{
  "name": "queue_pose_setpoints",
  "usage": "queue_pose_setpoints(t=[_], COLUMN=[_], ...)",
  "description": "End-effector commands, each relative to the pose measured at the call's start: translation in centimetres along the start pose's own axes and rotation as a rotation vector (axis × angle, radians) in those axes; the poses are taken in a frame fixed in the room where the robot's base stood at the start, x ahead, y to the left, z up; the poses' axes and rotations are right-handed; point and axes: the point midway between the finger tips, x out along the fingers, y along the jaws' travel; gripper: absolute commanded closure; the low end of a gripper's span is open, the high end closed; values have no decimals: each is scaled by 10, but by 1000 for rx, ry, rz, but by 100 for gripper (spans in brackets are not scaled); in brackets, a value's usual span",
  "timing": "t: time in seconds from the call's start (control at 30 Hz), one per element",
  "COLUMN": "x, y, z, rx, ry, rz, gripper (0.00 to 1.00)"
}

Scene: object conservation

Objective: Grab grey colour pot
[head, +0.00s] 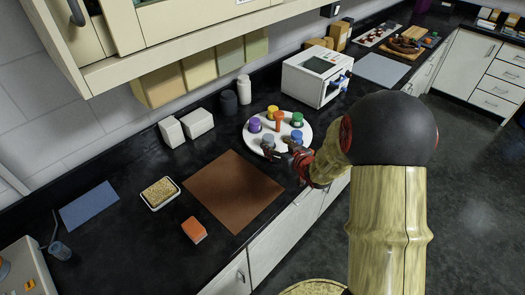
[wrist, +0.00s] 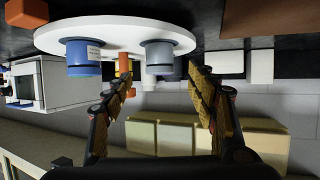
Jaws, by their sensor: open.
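The grey pot (head: 268,140) stands near the front edge of a white round tray (head: 304,128) on the dark counter. It also shows in the wrist view (wrist: 160,58), which is upside down, just beyond my fingertips and between their lines. My gripper (head: 278,156) is at the front of the tray, open, with nothing visible between its fingers (wrist: 158,82). The blue pot (wrist: 82,57) stands beside the grey one, outside the fingers. I cannot tell the exact gap from the fingertips to the grey pot.
Purple (head: 255,126), yellow (head: 272,112), orange (head: 279,119) and green (head: 297,120) pots share the tray. A brown mat (head: 233,190) lies left of it. A white microwave-like box (head: 315,78) stands behind. An orange block (head: 194,230) is near the counter's front edge.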

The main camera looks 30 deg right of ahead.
Motion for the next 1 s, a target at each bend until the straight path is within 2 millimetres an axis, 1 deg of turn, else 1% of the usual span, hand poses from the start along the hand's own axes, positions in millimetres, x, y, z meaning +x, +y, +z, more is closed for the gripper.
queue_pose_setpoints(t=[0.13, 0.37, 0.6, 0.7, 0.8, 1.0], x=[9, 33, 66, 76, 80, 80], y=[0, 0, 2, 2, 2, 2], z=[4, 3, 0, -1, -2, -3], rx=[6, 5, 6, 6, 6, 6], ry=[16, 16, 15, 14, 15, 15], rz=[-14, -14, -13, -12, -11, -11], gripper=[43, 43, 43, 43, 43, 43])
